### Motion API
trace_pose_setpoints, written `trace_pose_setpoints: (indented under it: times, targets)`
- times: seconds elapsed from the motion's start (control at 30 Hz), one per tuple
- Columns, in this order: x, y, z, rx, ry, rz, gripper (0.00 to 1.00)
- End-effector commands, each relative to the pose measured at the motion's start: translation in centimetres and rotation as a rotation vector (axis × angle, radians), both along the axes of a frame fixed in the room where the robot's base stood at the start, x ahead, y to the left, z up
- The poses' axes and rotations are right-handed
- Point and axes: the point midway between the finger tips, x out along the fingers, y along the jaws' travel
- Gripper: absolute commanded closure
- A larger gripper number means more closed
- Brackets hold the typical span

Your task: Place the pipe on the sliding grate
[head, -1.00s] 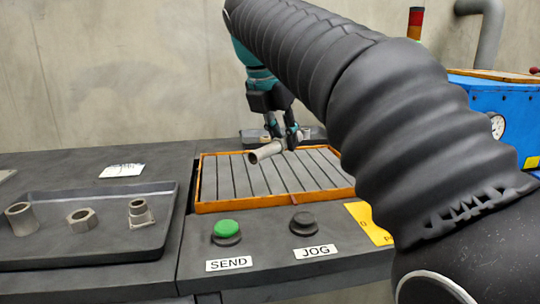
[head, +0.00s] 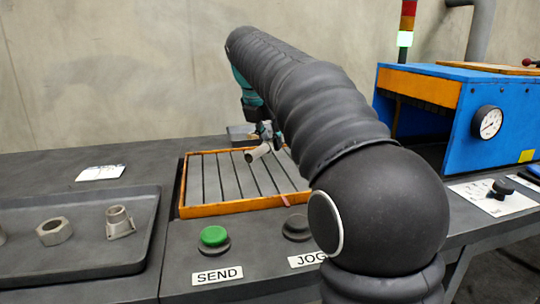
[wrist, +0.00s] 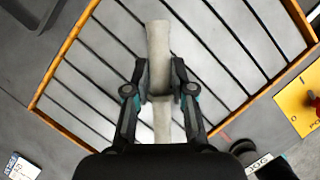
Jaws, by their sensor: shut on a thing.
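The pipe (head: 257,153) is a pale grey metal tube. My gripper (wrist: 160,96) is shut around the middle of the pipe, which also shows in the wrist view (wrist: 158,45). The sliding grate (head: 222,181) is a grey slatted panel in an orange frame, and it also shows in the wrist view (wrist: 215,75). The pipe is over the grate, toward its far side in the head view. I cannot tell whether the pipe touches the slats. My arm hides part of the grate's right side in the head view.
A dark tray (head: 150,215) with metal fittings (head: 54,231) is at left. A green SEND button (head: 214,237) and a black JOG button (head: 296,226) stand in front of the grate. A blue machine (head: 465,150) with a gauge (head: 487,122) is at right.

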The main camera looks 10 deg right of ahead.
Motion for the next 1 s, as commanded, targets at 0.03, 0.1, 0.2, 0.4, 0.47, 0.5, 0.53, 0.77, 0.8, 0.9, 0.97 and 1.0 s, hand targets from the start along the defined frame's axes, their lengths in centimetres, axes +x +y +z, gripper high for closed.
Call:
trace_pose_setpoints:
  times: [0.03,0.1,0.2,0.4,0.47,0.5,0.53,0.77,0.8,0.9,0.97,1.0]
  targets:
    - [0.1,0.0,-0.1,0.001,-0.001,0.000,1.00]
    - [0.2,0.0,-0.5,0.000,0.000,0.000,1.00]
    - [0.1,0.0,-1.8,0.000,0.002,0.001,1.00]
    - [0.1,0.0,-4.1,0.000,0.000,0.001,1.00]
    - [0.1,0.0,-4.1,0.000,-0.001,0.001,1.00]
    - [0.1,0.0,-4.1,0.000,-0.001,0.000,1.00]
    - [0.1,0.0,-4.0,0.000,-0.001,0.000,1.00]
    - [0.1,0.0,-4.3,0.000,0.000,0.000,1.00]
    - [0.1,0.0,-4.4,0.000,0.000,0.000,0.74]
    - [0.1,0.0,-4.4,0.000,0.000,0.000,0.51]
    - [0.1,0.0,-4.4,0.000,0.000,0.000,0.51]
    - [0.1,0.0,-4.3,0.000,0.000,0.000,0.51]
